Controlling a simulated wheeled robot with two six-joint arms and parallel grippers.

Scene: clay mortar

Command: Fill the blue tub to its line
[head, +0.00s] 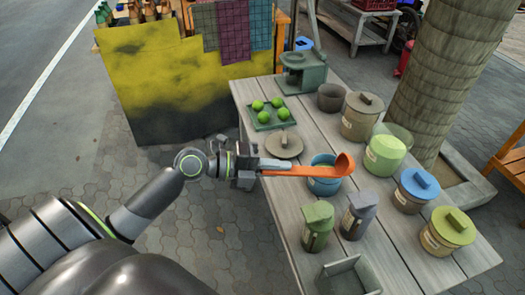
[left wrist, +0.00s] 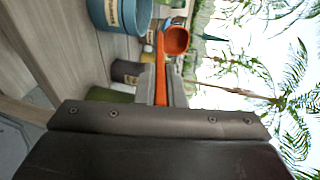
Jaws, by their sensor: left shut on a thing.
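My left gripper (head: 255,168) is shut on the handle of an orange ladle (head: 345,163). The handle stretches right, across and above the blue tub, with the bowl past the tub's right rim. The blue tub (head: 323,187) stands open on the table, partly hidden by the ladle; its line and fill level cannot be made out. In the left wrist view the ladle (left wrist: 176,41) runs out from between the fingers (left wrist: 162,88), and the tub (left wrist: 118,14) stands at the upper left. I cannot tell whether the bowl holds anything. My right gripper is not in view.
The plank table (head: 300,195) holds a green-lidded jar (head: 317,228), a grey jar (head: 357,216), several lidded pots, a dark cup (head: 331,98) and a round lid (head: 285,146). A green tray (head: 259,126) holds limes. A grey open box (head: 343,279) sits at the front.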

